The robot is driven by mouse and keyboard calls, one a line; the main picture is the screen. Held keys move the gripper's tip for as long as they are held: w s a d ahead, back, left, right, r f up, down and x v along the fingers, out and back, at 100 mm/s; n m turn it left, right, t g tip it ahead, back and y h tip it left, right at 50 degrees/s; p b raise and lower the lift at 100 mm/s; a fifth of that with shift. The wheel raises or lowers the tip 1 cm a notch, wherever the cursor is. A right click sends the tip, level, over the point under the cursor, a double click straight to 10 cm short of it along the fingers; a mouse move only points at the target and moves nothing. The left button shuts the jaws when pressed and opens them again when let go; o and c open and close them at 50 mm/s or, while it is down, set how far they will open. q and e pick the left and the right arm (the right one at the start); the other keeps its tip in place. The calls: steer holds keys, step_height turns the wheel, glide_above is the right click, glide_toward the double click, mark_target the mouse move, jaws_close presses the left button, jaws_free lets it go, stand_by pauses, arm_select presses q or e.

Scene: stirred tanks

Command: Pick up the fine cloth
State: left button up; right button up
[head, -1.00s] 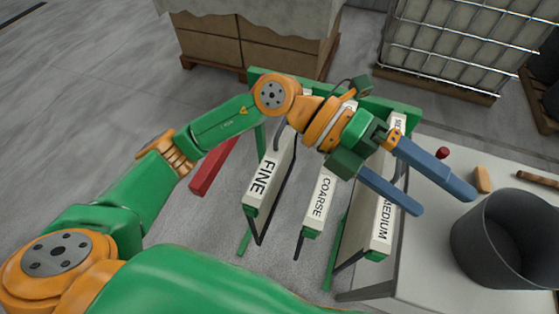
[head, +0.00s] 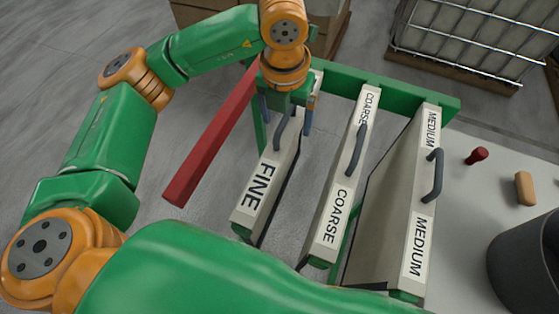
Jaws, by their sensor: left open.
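The fine cloth (head: 262,188) is a pale framed panel labelled FINE, hanging leftmost in the green rack (head: 410,94). A dark curved handle (head: 279,134) stands on its top edge. My left gripper (head: 287,122) is open above that edge and points down. Its blue fingers appear to lie on either side of the handle's far part; I cannot tell whether they touch it. The gripper and wrist hide the far end of the panel. My right gripper is out of view.
Panels labelled COARSE (head: 333,215) and MEDIUM (head: 416,248) hang to the right, each with a handle. A red bar (head: 208,150) slants at the left. A pale table (head: 490,205) holds a red knob (head: 476,156), a tan block (head: 524,188) and a dark bucket (head: 528,255).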

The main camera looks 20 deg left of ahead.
mark_target(285, 132)
arm_select(q)
steer(key=shift+s+f+p, duration=0.4)
steer(key=shift+s+p, duration=0.2)
step_height(285, 132, down, 3)
steer(key=shift+r, duration=0.1)
steer(key=shift+w+f, duration=0.35)
steer(key=shift+w, duration=0.15)
steer(key=shift+c, duration=0.9)
steer(key=shift+s+r, duration=0.1)
steer(key=shift+s, duration=0.1)
steer(key=c, duration=1.1)
jaws_close()
steer(key=shift+w, duration=0.15)
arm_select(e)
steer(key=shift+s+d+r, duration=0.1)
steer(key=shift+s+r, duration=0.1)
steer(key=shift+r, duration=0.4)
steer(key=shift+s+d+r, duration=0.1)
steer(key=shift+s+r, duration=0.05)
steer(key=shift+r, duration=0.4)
